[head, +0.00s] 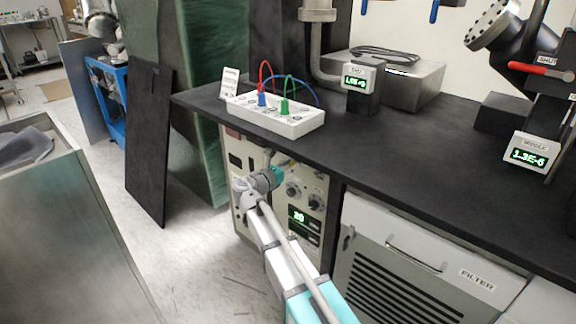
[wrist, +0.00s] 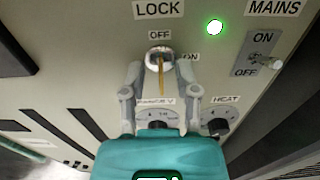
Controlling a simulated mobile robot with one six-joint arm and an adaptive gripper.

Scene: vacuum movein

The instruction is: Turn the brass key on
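The brass key (wrist: 161,78) sits in the round silver lock (wrist: 160,57) on the beige front panel, under the LOCK label. It shows edge-on as a thin strip, in line with the OFF mark above; the ON mark is to the right. My gripper (wrist: 160,72) is open, with one finger on each side of the key and visible gaps between. In the head view my gripper (head: 260,180) is at the rack front below the bench, and it hides the key there.
A green lamp (wrist: 215,27) is lit beside the lock. A MAINS switch (wrist: 262,62) is at the right. Two knobs (wrist: 218,124) lie below the key, close to my fingers. The black bench top (head: 430,145) overhangs the rack (head: 310,190).

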